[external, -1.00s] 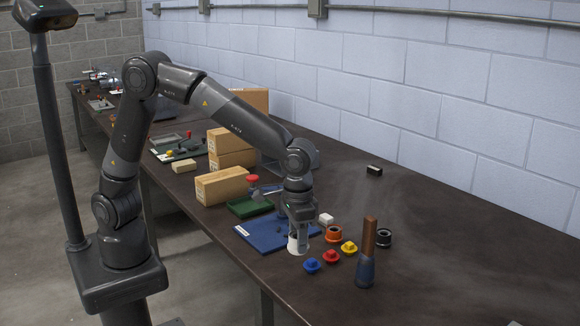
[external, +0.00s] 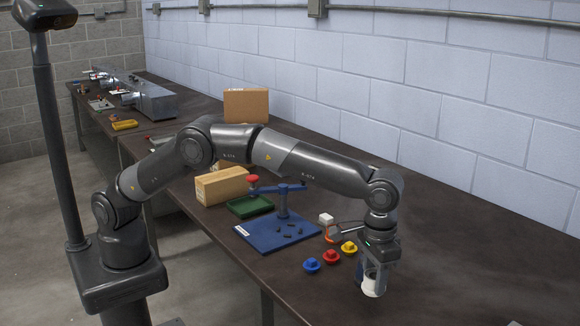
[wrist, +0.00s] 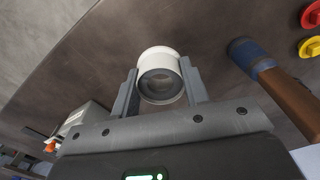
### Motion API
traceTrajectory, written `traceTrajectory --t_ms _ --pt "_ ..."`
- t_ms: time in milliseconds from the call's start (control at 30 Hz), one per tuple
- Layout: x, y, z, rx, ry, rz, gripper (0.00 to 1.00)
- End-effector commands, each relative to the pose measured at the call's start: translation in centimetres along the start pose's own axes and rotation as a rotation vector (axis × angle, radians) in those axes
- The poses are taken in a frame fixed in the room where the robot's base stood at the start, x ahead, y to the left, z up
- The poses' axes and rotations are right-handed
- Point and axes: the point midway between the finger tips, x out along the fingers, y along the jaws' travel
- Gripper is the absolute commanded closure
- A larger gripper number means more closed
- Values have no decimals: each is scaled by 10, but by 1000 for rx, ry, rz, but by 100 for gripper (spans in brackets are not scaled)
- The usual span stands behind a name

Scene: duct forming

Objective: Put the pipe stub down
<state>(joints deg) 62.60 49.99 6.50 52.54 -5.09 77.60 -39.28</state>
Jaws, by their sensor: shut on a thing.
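The pipe stub (external: 373,287) is a short white tube between the fingers of my gripper (external: 374,276), at the front right of the bench. In the wrist view the stub (wrist: 159,56) shows its open round end, with one finger of my gripper (wrist: 160,86) on each side. The gripper is shut on it. The stub is close to the bench top; I cannot tell whether it touches.
A wooden-handled tool with a blue end (wrist: 285,95) lies to the right in the wrist view. Blue (external: 311,265), red (external: 331,256) and yellow (external: 349,247) knobs sit left of my gripper. The bench's right side looks clear.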

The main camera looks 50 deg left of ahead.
Motion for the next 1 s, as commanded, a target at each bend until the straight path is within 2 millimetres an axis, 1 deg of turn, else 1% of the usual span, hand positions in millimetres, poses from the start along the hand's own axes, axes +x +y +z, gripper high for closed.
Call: traceTrajectory --t_ms 33,300,400,500,600,733,900,1000 --pt "7 -6 -9 -5 -1 -2 82" --pt "44 -34 -63 -5 -1 -2 82" --pt "56 -44 -80 -5 0 -2 82" --pt "62 -48 -91 -2 1 -1 82" --pt "65 -51 -96 -2 1 -1 82" --pt "72 -52 -97 -1 0 -2 82" --pt "97 -51 -96 -1 -2 -2 82" --pt "105 -51 -96 -1 0 -1 82"
